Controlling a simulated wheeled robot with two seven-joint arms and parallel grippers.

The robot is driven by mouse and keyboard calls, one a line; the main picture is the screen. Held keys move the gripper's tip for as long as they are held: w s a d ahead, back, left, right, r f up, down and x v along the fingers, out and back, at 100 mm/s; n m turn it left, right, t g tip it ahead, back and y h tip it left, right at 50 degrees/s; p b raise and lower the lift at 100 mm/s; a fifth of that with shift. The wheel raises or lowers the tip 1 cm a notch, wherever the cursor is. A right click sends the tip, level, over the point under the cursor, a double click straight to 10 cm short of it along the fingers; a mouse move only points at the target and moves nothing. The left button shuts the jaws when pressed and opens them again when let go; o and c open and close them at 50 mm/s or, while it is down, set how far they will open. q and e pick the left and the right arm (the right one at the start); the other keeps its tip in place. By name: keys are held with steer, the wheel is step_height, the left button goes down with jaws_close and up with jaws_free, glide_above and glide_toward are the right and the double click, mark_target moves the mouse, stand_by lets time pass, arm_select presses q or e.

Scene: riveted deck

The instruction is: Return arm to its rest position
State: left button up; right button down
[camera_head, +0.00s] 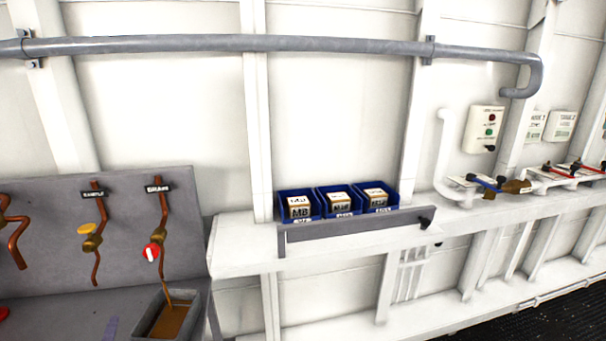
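Neither of my arms and neither gripper shows in the head view, so their pose and opening are hidden from me. No object is seen held. The view takes in a white wall with a ledge (240,262) along it and a grey panel at the left.
Blue bins (294,192) with labelled boxes stand on the ledge behind a grey rail (350,232). A grey panel (120,222) carries copper pipes and a red-handled valve (151,253) above a brown-filled tray (150,326). A control box (483,129) and valves (516,186) are at right.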

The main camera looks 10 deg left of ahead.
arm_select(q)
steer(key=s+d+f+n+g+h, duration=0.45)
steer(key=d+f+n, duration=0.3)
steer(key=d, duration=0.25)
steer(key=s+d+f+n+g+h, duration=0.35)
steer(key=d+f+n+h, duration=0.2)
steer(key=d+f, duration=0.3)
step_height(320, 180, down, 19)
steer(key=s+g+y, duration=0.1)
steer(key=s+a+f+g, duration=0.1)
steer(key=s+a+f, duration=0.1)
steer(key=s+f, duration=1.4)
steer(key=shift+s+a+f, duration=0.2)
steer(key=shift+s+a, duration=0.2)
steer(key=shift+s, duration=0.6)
